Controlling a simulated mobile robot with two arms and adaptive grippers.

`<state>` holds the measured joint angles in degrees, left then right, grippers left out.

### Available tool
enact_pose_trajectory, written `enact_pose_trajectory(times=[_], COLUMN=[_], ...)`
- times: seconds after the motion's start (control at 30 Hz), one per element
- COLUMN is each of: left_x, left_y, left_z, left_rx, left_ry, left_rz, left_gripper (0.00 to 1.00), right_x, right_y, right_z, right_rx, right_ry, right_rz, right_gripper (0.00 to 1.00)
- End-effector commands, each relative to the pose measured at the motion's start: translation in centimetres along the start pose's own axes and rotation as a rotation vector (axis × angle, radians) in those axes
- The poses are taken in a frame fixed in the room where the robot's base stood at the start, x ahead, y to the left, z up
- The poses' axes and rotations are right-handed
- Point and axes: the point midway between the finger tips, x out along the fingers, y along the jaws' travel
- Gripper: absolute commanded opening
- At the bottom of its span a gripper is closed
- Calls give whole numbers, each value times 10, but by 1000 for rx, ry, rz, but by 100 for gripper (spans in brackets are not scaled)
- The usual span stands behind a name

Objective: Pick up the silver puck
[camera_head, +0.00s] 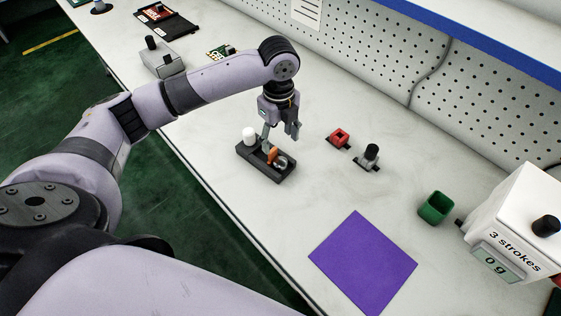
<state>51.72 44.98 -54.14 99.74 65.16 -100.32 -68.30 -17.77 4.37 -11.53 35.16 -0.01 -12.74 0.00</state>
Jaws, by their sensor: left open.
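A small silver piece (281,162), which looks like the silver puck, sits at the right end of a dark holder (284,177). An orange piece (271,156) stands beside it, and a white cylinder (249,137) stands at the holder's left end. My left gripper (280,138) points down above the holder, open, with nothing seen between its fingers. Its fingertips are close over the pieces; I cannot tell whether they touch any. The silver piece is partly hidden and too small to see clearly. My right gripper is not in view.
Right of the holder are a red block (339,138) and a black-knobbed part (370,156). A purple mat (363,262) lies in front. A perforated wall (380,60) bounds the back.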

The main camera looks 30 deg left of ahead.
Motion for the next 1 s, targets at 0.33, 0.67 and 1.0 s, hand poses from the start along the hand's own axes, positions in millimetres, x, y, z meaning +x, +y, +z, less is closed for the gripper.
enact_pose_trajectory(times=[0.33,0.67,1.0], left_x=[39,82,91], left_y=[0,-2,-2], left_z=[-1,-2,-1], left_rx=[0,0,1], left_ry=[1,1,-1], left_rz=[-1,0,0], left_gripper=[58,58,58], right_x=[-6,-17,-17], right_y=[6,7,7], right_z=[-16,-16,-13], right_rx=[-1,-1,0], right_ry=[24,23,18], right_rz=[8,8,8], right_gripper=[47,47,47])
